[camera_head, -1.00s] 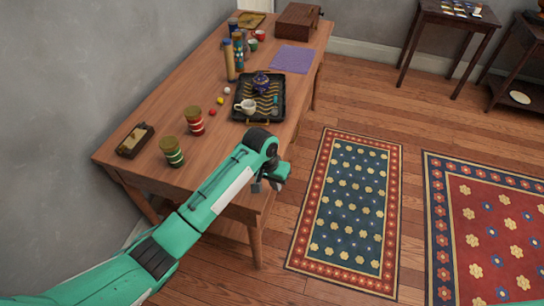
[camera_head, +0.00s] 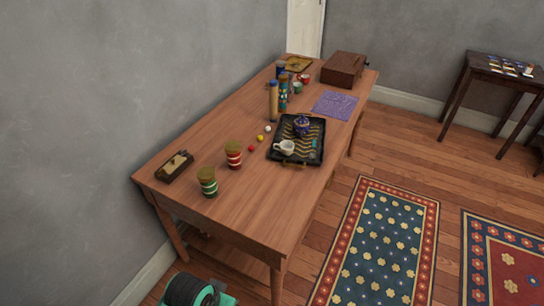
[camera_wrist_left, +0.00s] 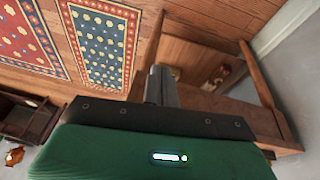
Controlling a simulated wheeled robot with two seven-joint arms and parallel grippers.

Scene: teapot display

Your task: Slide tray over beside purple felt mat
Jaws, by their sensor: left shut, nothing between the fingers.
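The black tray (camera_head: 315,159), with a patterned inside and brass handles, lies on the wooden table in the head view. It holds a dark blue teapot (camera_head: 302,126) and a white cup (camera_head: 284,148). The purple felt mat (camera_head: 336,105) lies flat just beyond the tray, with a small gap between them. My left gripper (camera_wrist_left: 161,74) shows in the left wrist view, shut and empty, away from the tray. In the head view only a part of my left arm shows at the bottom edge. My right gripper is in neither view.
On the table (camera_head: 225,222), striped canisters (camera_head: 208,181) (camera_head: 234,154), small balls (camera_head: 260,137) and tall cylinders (camera_head: 273,101) stand left of the tray. A wooden box (camera_head: 344,69) stands beyond the mat. The table's near right part is clear.

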